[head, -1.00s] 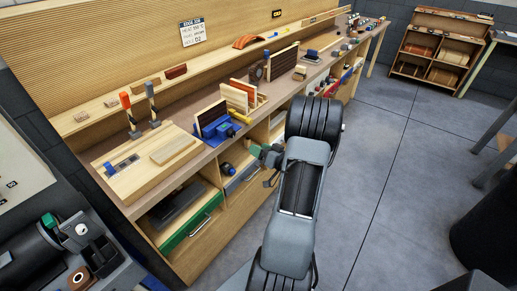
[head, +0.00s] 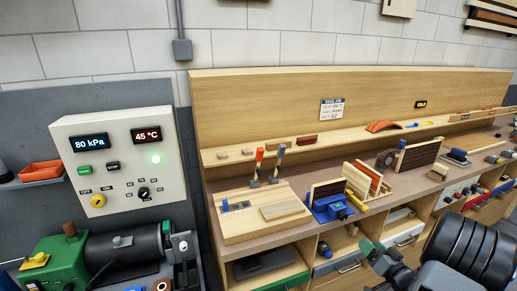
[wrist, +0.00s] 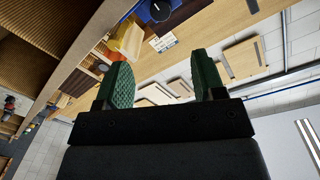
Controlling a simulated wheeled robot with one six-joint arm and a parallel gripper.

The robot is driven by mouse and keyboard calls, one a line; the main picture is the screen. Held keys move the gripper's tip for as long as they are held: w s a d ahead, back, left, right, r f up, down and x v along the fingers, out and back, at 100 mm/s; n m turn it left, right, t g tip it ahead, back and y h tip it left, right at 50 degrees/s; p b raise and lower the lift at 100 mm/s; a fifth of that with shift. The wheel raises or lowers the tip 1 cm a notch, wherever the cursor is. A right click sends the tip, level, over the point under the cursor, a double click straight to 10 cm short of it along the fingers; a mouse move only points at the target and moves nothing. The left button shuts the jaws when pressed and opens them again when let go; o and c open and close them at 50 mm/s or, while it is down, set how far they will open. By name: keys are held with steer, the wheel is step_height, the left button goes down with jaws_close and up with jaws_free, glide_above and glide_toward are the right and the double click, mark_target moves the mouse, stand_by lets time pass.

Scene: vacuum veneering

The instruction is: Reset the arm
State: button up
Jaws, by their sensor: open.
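My gripper shows in the wrist view (wrist: 165,82), with its two green ribbed fingers apart and nothing between them. In the head view part of my arm is at the lower right, in front of the workbench (head: 265,235). The wrist view looks steeply tilted, with the bench and wall boards beyond the fingers.
A control panel (head: 120,165) reading 80 kPa and 45 °C hangs left of the bench. A green and black pump (head: 120,250) stands below it. The bench holds a wooden board (head: 240,225), two clamps (head: 268,165), and a blue fixture with upright panels (head: 332,207).

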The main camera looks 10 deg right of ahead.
steer(key=s+d+f+m+g+h, duration=0.2)
steer(key=s+d+f+g+h, duration=0.4)
steer(key=g, duration=0.5)
steer(key=s+a+r+n+g+y, duration=0.1)
steer(key=a+r, duration=0.4)
steer(key=a, duration=0.6)
steer(key=s+a+r+n+y, duration=0.1)
steer(key=a+r, duration=0.5)
steer(key=a, duration=0.6)
steer(key=s+a+r+n+g+y, duration=0.1)
steer(key=s+a+r+n, duration=0.2)
steer(key=a+r, duration=0.3)
steer(key=a+n, duration=0.1)
steer(key=a, duration=0.4)
steer(key=shift+s+a+n+g+y, duration=0.2)
steer(key=shift+a+n+g+y, duration=0.1)
steer(key=shift+y, duration=0.1)
